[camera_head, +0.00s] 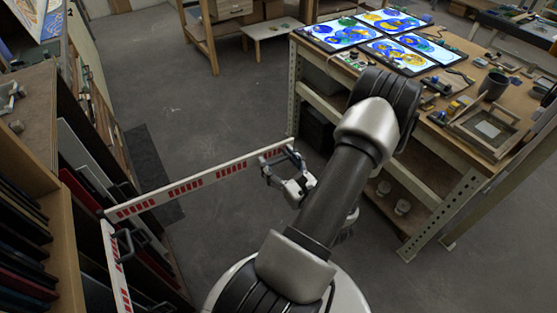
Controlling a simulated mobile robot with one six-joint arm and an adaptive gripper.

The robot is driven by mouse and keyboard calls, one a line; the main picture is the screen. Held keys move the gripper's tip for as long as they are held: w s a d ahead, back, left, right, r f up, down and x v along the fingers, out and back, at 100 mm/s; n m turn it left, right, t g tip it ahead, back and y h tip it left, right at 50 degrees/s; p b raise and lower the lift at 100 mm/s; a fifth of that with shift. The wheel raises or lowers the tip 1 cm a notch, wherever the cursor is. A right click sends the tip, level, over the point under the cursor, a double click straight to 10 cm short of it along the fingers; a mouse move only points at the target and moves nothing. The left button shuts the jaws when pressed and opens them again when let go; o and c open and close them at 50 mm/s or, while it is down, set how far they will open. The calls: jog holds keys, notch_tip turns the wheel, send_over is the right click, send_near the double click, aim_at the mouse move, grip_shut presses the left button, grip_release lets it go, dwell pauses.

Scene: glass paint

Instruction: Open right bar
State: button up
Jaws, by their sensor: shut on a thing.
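A second red-and-white bar (116,268) runs down the left edge from the same corner. It has a black handle (125,245) near its upper end, and nothing holds it. My forearm hides part of the floor and table.
A wooden worktable (455,135) with glass paintings (392,20), a dark cup (494,85) and tools stands at the right. Shelving with panels (75,140) lines the left. A small low table (272,30) stands at the back. Grey floor (195,95) beyond the bar is open.

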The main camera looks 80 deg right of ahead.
jog(key=o, duration=1.6)
jog(key=shift+c, duration=0.2)
jog(key=shift+s, duration=0.1)
jog(key=v, duration=0.7)
jog(key=shift+a, duration=0.2)
jog(key=shift+s, duration=0.1)
